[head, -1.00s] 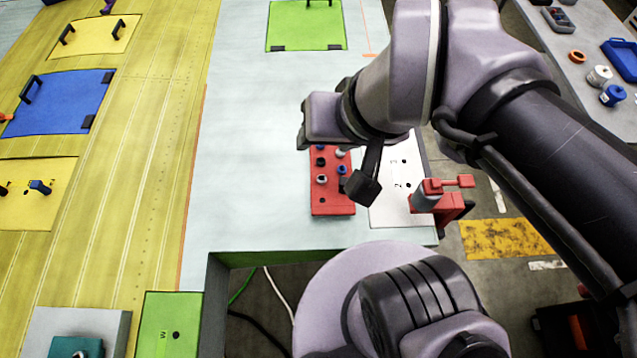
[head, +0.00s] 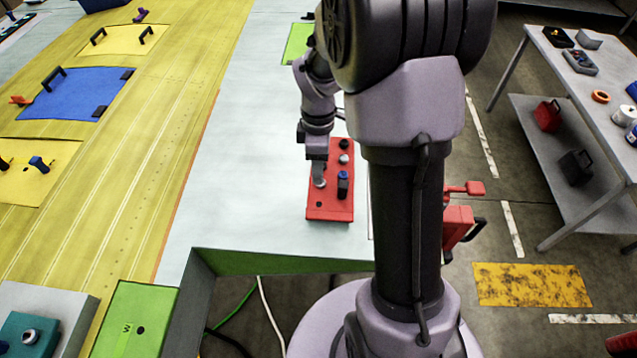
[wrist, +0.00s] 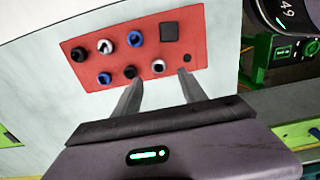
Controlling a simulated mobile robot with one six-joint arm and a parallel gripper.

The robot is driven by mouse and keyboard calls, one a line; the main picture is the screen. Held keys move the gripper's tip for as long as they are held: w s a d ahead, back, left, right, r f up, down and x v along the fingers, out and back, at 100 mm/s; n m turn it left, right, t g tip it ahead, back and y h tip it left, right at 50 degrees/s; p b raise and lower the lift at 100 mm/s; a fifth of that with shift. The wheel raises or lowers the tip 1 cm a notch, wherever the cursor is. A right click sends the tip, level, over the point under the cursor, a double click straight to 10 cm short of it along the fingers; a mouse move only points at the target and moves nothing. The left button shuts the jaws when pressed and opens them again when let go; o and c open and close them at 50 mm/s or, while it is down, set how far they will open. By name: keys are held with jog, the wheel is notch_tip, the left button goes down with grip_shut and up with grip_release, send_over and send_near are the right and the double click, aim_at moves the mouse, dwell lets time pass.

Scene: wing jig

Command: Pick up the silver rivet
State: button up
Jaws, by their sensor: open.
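A red block (head: 329,212) on the light table holds several rivets in two rows. One silver rivet (head: 319,183) is in the left row in the head view, beside an empty hole. In the wrist view this silver rivet (wrist: 157,66) lies between the fingertips of my gripper (wrist: 160,77), which is open. A second silver rivet (wrist: 105,46) sits in the other row, farther from the fingers. In the head view my gripper (head: 319,171) points down at the nearer silver rivet. Whether the fingers touch it cannot be told.
Blue rivets (wrist: 134,38) and black rivets (wrist: 129,71) stand close around, with a black square piece (wrist: 169,32) on the block. A red clamp (head: 457,225) is at the table's right edge. The table left of the block is clear.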

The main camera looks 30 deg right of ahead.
jog(key=f, duration=0.5)
jog(key=shift+d+f+b, duration=0.2)
jog(key=shift+f+b, duration=0.05)
jog(key=shift+b, duration=0.15)
grip_shut()
jog(key=shift+r, duration=0.1)
